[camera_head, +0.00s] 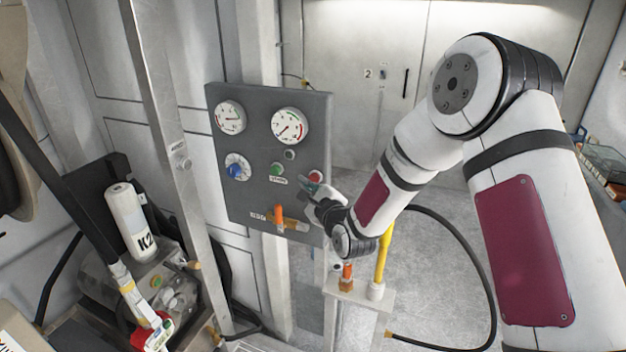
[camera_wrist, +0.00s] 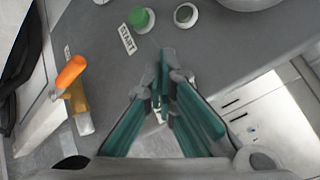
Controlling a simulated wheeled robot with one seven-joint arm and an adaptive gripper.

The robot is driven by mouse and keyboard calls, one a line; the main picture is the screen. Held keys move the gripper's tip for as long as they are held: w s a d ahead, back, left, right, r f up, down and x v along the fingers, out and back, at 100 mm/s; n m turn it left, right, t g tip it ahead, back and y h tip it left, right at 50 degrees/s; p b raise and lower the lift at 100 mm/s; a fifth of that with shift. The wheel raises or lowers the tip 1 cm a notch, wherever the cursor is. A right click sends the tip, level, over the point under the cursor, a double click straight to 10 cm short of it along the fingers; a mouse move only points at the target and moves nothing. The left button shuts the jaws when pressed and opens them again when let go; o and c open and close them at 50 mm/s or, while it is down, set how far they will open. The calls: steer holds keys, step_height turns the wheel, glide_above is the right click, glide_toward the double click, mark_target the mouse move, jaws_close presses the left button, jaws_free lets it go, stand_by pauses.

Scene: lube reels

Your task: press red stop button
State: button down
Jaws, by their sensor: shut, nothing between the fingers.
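The red stop button (camera_head: 315,176) sits near the right edge of a grey control panel (camera_head: 246,135) in the head view, partly behind my gripper. My gripper (camera_head: 306,185) is just beside and below it, in front of the panel. I cannot tell whether the fingertips touch anything. In the wrist view my gripper (camera_wrist: 163,70) has its teal-sided fingers together and empty. The red button does not show in the wrist view. The green button (camera_head: 277,168) with a START label is left of my gripper; it also shows in the wrist view (camera_wrist: 141,18).
The panel also bears two gauges (camera_head: 290,126), a blue knob (camera_head: 236,170), a small dark button (camera_head: 290,154) and an orange lever (camera_head: 278,213). A yellow post (camera_head: 384,256) and a black hose (camera_head: 470,262) are below right. Grey floor is partly open beyond.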

steer(key=shift+s, duration=0.1)
steer(key=s, duration=0.1)
steer(key=s+a+p, duration=0.1)
steer(key=s, duration=0.1)
steer(key=s+p, duration=0.1)
steer(key=shift+s+a, duration=0.25)
steer(key=shift+a, duration=0.1)
stand_by(0.7)
steer(key=s+d+r+n+g+h, duration=0.5)
steer(key=s+d+r+n, duration=0.6)
steer(key=d+r+n, duration=0.3)
steer(key=s+d+r+n+g+h, duration=0.1)
steer(key=s+d, duration=0.4)
steer(key=s, duration=0.9)
steer(key=s+d+r+n+g+h, duration=0.1)
steer(key=s+d+r+n+g, duration=0.2)
steer(key=s, duration=1.1)
steer(key=d+n, duration=0.3)
steer(key=shift+s+g+h, duration=0.25)
steer(key=shift+g+h, duration=0.05)
steer(key=shift+g, duration=0.1)
